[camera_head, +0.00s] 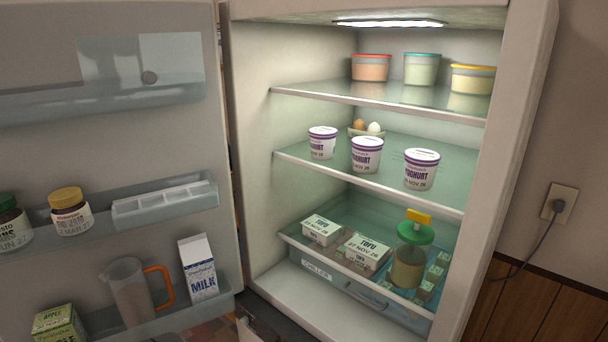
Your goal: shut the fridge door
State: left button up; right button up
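The fridge door (120,150) stands wide open on the left, its inner side with shelves facing me. The fridge body (290,150) is lit inside, and the door meets it along the cabinet's left edge. The door's outer side and handle are hidden. Neither gripper can be made out. A small pale piece shows at the bottom edge below the door's corner, but I cannot tell what it is.
Door shelves hold jars (71,211), a jug (130,290), a milk carton (198,267) and a green carton (58,323). Inside are yoghurt pots (367,156), tubs (421,70), eggs and a chiller drawer (325,272). A wall socket (560,203) with a cord is at right.

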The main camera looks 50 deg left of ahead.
aim_at(150, 163)
jog(key=k+j+z, duration=0.15)
jog(key=k+j, duration=0.9)
jog(key=k+j+z, duration=0.1)
jog(key=k+j, duration=0.15)
jog(key=j, duration=0.25)
jog(key=k+j, duration=0.3)
jog(key=j, duration=0.2)
jog(key=k+j+z, duration=0.15)
jog(key=k+j, duration=0.15)
jog(key=j, duration=0.2)
jog(key=k+j, duration=0.3)
jog(key=j, duration=0.2)
jog(key=i+j, duration=0.1)
jog(key=j, duration=0.3)
jog(key=i+j+z, duration=0.1)
jog(key=j, duration=0.3)
jog(key=i+j+z, duration=0.1)
jog(key=j, duration=0.3)
jog(key=i+j, duration=0.1)
jog(key=j, duration=0.35)
jog(key=j+z, duration=0.8)
jog(key=k+j+z, duration=0.15)
jog(key=j+z, duration=0.25)
jog(key=k+j+z, duration=0.15)
jog(key=j+z, duration=0.25)
